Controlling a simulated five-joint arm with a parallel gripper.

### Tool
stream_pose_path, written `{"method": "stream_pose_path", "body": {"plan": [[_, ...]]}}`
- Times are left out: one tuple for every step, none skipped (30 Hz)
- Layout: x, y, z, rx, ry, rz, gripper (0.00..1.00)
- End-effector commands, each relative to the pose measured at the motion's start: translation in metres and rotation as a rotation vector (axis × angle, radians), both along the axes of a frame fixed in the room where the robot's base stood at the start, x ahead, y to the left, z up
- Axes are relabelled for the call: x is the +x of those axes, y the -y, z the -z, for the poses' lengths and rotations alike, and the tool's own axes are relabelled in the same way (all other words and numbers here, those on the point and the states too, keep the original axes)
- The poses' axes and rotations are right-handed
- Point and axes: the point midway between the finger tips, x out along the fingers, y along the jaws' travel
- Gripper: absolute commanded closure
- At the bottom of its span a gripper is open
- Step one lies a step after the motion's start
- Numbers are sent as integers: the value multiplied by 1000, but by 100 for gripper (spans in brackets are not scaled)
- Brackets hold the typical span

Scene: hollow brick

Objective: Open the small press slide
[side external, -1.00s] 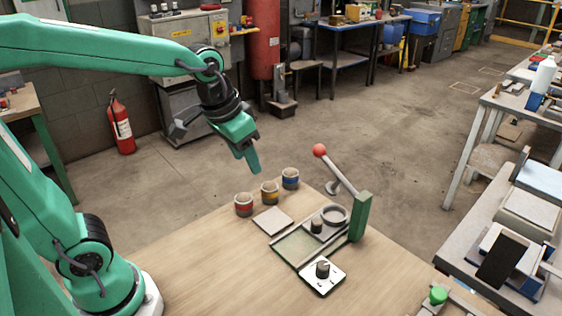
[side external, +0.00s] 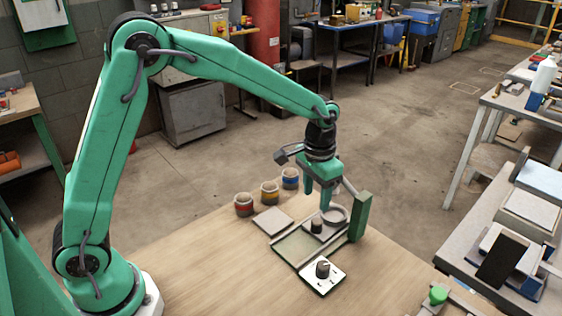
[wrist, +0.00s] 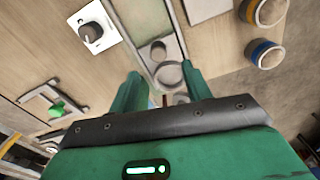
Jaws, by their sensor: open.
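The small press has a green post (side external: 360,216), a slanted grey lever (side external: 349,186) and a flat green bed (side external: 296,246). Its grey slide carries a short dark knob (side external: 316,226) and, behind it, a round grey ring (side external: 342,213). The lever's red ball is hidden behind my gripper. My gripper (side external: 326,207) is open and points down above the press, close to the ring. In the wrist view, the ring (wrist: 168,75) lies between my two fingers and the slide knob (wrist: 158,49) is just ahead of them. I cannot tell whether a finger touches anything.
A white plate with a dark dial (side external: 323,269) sits at the front of the press. A pale square tile (side external: 272,220) and red (side external: 244,204), yellow (side external: 269,193) and blue (side external: 290,178) banded cups stand to the left. The table's front left is clear.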

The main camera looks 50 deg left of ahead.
Motion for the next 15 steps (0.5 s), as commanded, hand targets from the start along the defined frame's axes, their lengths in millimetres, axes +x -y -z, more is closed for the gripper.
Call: {"method": "stream_pose_path", "body": {"plan": [[3,3,6,2,-8,4,51],[4,4,8,2,-11,5,51],[5,5,10,3,-15,6,51],[5,5,12,3,-17,7,51],[6,6,13,4,-18,8,51],[6,6,13,4,-19,8,51],[7,6,13,4,-19,8,51],[7,6,14,4,-19,8,51],[7,6,13,4,-19,8,51],[7,6,14,4,-19,8,51],[7,6,14,4,-19,8,51],[6,6,14,4,-19,8,51],[6,6,15,4,-19,8,51],[6,6,16,4,-19,8,51],[6,6,18,4,-20,8,51]]}}
